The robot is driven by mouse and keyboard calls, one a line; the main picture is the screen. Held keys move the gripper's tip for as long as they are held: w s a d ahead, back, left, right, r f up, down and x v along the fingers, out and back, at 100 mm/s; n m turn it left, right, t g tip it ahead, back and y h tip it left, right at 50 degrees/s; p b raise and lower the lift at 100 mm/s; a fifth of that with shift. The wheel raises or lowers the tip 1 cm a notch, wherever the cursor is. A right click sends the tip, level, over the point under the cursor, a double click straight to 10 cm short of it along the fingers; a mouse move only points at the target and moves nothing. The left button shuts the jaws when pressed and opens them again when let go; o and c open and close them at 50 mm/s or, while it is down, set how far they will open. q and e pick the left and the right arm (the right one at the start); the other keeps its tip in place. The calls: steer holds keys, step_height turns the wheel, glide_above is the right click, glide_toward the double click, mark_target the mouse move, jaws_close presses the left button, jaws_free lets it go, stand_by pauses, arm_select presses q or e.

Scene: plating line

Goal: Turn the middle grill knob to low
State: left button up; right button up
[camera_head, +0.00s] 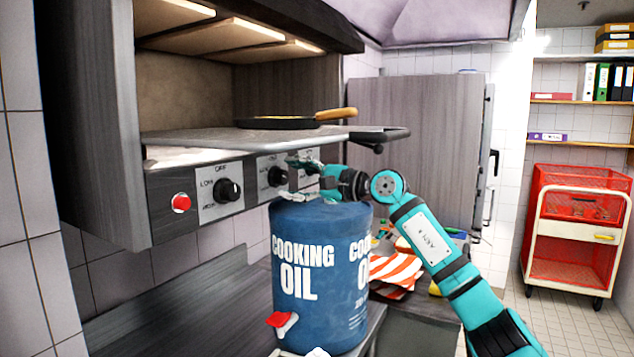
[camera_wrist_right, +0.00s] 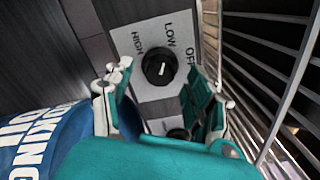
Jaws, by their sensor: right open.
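The middle grill knob (camera_head: 278,176) is black, on a pale plate on the grill's front panel. In the wrist view a black knob (camera_wrist_right: 158,66), apparently the same one, lies beyond my fingertips, with HIGH, LOW and OFF around it. Its small pale mark slants to the upper right; I cannot tell its exact setting. My right gripper (camera_head: 298,175) is open and empty in front of the panel, just right of the middle knob. In the wrist view another knob (camera_wrist_right: 178,134) shows partly between the gripper's fingers (camera_wrist_right: 160,95). My left gripper is out of view.
A blue cooking oil drum (camera_head: 318,270) stands close below my right gripper. A rack (camera_head: 270,137) with a pan (camera_head: 290,122) juts out above the knobs. The left knob (camera_head: 228,190) and a red button (camera_head: 181,203) are further left. A red-and-white cart (camera_head: 572,226) stands far right.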

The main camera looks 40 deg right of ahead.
steer(key=v, duration=1)
steer(key=shift+s, duration=0.15)
steer(key=shift+d, duration=0.1)
